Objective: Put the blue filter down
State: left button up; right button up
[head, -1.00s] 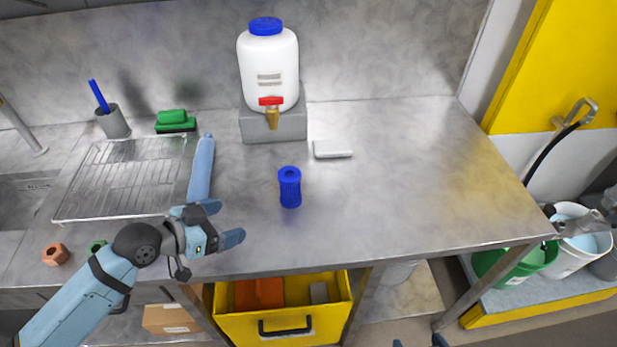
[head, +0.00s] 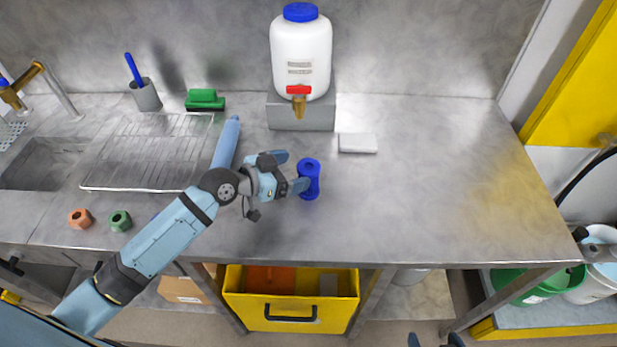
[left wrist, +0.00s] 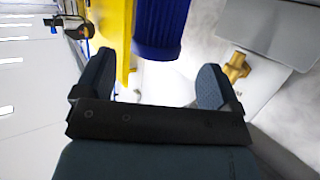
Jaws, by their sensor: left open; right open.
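The blue filter (head: 309,181) stands upright on the metal worktop, in front of the white drum. My left gripper (head: 290,172) is open just left of the filter, with one finger close to its left side; I cannot tell whether they touch. In the left wrist view, the filter (left wrist: 158,30) shows ahead, between and beyond the open fingers (left wrist: 154,70), with nothing gripped. Only the fingertips of my right gripper (head: 435,341) show at the bottom edge of the head view; it is open and away from the worktop.
Behind the filter stands a white drum (head: 300,55) with a red-handled tap on a grey block (head: 317,112). A white box (head: 357,143) lies to the right of the block. A wire rack (head: 140,160) lies left. The right side of the worktop (head: 450,190) is clear.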

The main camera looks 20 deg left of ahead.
aim_at(305, 168)
pick_arm(q)
jog(key=p+x, duration=0.1)
jog(key=x, duration=0.4)
jog(key=shift+s+d+r, duration=0.15)
jog(key=shift+d, duration=0.05)
jog(key=c, duration=1)
